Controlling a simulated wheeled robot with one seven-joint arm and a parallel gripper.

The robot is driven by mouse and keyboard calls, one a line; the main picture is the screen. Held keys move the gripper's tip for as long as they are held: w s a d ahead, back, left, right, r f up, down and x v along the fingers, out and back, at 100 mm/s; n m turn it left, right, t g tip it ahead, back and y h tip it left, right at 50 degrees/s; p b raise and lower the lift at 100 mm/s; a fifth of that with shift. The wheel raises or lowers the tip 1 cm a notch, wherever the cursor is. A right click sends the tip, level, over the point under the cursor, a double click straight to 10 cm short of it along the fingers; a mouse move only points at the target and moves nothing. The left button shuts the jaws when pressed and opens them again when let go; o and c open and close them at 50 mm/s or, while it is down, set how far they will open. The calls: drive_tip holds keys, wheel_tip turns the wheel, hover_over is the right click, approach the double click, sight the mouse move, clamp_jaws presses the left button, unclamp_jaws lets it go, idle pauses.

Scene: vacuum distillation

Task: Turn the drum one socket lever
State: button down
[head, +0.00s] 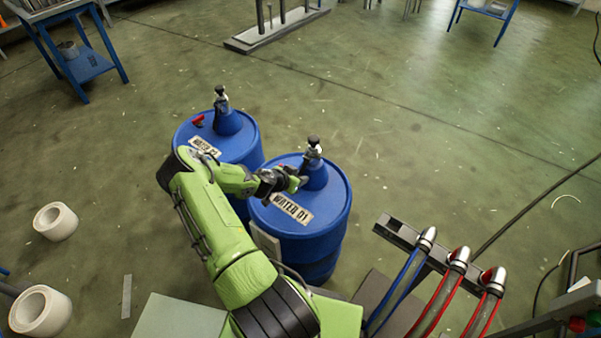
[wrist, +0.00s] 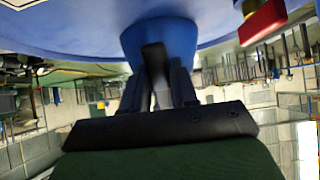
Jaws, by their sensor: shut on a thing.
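Drum one (head: 322,230) is a blue drum labelled WATER 01, standing upright at the middle of the head view. A socket (head: 313,150) with a dark top rises from the raised blue neck on its lid. My gripper (head: 298,183) reaches in from the left, low beside this neck. In the wrist view my gripper (wrist: 166,82) has its two fingers closed around a dark lever (wrist: 152,58) in front of the blue neck (wrist: 165,38). The lever's far end and its joint to the socket are hard to make out.
A second blue drum (head: 244,145) with a similar socket (head: 221,101) and a red part (head: 198,121) stands close on the left. A red part (wrist: 262,20) also shows in the wrist view. Hoses (head: 432,295) lie at lower right.

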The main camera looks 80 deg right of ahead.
drive_tip(key=y, duration=0.1)
drive_tip(key=r+y+p, duration=0.1)
drive_tip(key=a+r+t, duration=0.1)
drive_tip(key=shift+w+y+p, duration=0.25)
drive_tip(key=shift+y+p, duration=0.15)
drive_tip(key=shift+w+a+r+t+y, duration=0.15)
drive_tip(key=shift+r+t+y, duration=0.2)
drive_tip(key=shift+y, duration=0.25)
drive_tip(key=shift+a+r+t+y, duration=0.1)
drive_tip(key=shift+r+t+y, duration=0.2)
drive_tip(key=shift+y, duration=0.3)
drive_tip(key=shift+a+r+t+y, duration=0.2)
drive_tip(key=shift+r+t+y, duration=0.25)
drive_tip(key=shift+r+y, duration=0.55)
drive_tip(key=shift+r+t+y, duration=0.35)
drive_tip(key=shift+r+y, duration=0.05)
drive_tip(key=shift+y, duration=0.5)
drive_tip(key=shift+r+t+y, duration=0.35)
drive_tip(key=shift+r+y, duration=0.05)
drive_tip(key=shift+y, duration=0.5)
drive_tip(key=shift+a, duration=0.1)
drive_tip(key=c, duration=1)
unclamp_jaws()
drive_tip(key=shift+o, duration=0.2)
